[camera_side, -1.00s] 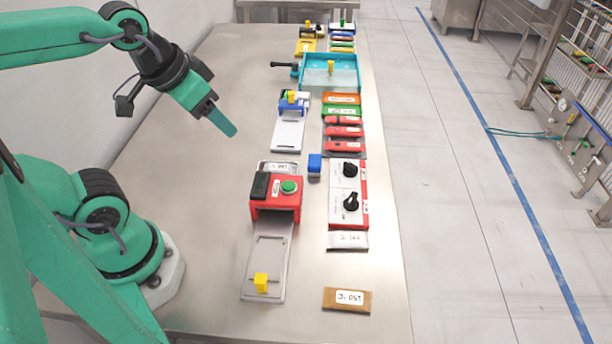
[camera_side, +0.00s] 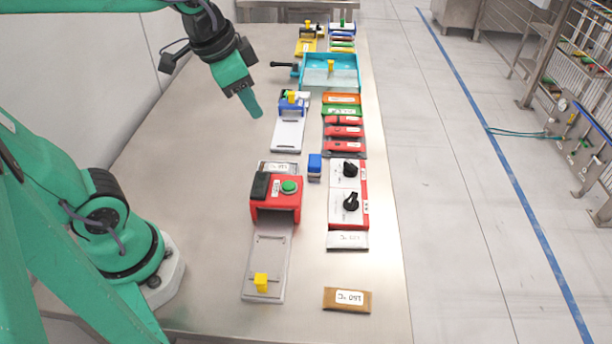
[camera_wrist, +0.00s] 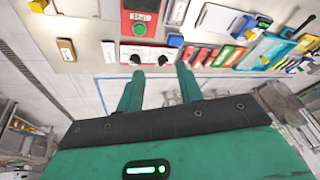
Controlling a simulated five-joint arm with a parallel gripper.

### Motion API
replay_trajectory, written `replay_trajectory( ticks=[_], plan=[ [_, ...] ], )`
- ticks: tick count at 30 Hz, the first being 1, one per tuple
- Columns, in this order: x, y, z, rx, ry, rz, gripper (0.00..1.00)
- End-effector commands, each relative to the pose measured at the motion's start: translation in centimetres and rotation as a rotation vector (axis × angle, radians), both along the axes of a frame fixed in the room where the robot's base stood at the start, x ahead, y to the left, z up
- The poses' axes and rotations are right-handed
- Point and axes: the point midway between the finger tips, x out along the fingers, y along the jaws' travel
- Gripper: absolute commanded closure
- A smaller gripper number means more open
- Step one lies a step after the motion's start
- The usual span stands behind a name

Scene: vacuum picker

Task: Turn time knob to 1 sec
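Two black knobs sit on white panels with red ends; the upper knob (camera_side: 350,169) and the lower knob (camera_side: 351,203) show in the side view. Both also show in the wrist view, as a left knob (camera_wrist: 135,59) and a right knob (camera_wrist: 162,60). The panel labels are too small to read, so I cannot tell which is the time knob. My gripper (camera_side: 252,108) is in the air, up and left of the knobs, touching nothing. In the wrist view its two fingers stand apart with nothing between them (camera_wrist: 160,84).
A red box with a green button (camera_side: 289,186) stands left of the knobs, above a metal tray with a yellow block (camera_side: 261,282). A blue block (camera_side: 314,164) stands near the upper knob. Several red blocks lie beyond. Bare table surrounds the brown block (camera_side: 346,299).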

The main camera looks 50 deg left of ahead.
Motion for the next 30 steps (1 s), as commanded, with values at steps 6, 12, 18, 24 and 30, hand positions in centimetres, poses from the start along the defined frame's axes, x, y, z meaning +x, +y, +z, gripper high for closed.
replay_trajectory(
  ticks=[6,12,18,24,30],
  plan=[
    [4.1,-0.7,-0.5,0.063,0.063,-0.184,0.64],
    [7.7,-1.5,-1.6,0.112,0.115,-0.357,0.64],
    [11.3,-2.4,-3.4,0.154,0.166,-0.533,0.64],
    [14.7,-3.4,-5.9,0.188,0.215,-0.711,0.64],
    [17.9,-4.4,-9.0,0.213,0.260,-0.891,0.64]
  ],
)
